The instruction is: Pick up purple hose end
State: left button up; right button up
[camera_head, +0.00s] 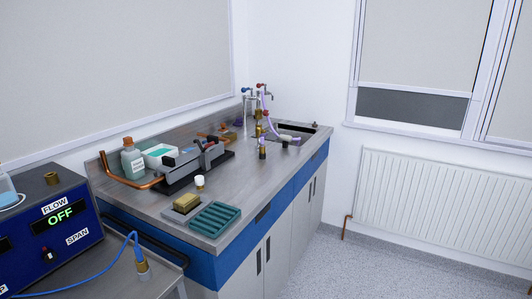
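A thin light purple hose (270,123) hangs by the taps (257,90) at the far end of the steel counter and comes down toward the sink (297,128). A pale cylindrical piece (289,141) lies at its lower part, by the sink's near edge. I cannot tell whether this piece is the hose end. Brass fittings (262,150) stand just left of it. Neither of my grippers is in view.
A blue control box (50,225) reads OFF at left. Floor (345,270) between counter and radiator (440,205) is clear.

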aim_at(262, 147)
jog(key=i+l+u, duration=0.1)
jog(key=u, duration=0.3)
jog(key=i+l+u, duration=0.5)
jog(key=l+u, duration=0.3)
jog(key=i+l, duration=0.05)
jog(key=l, duration=0.05)
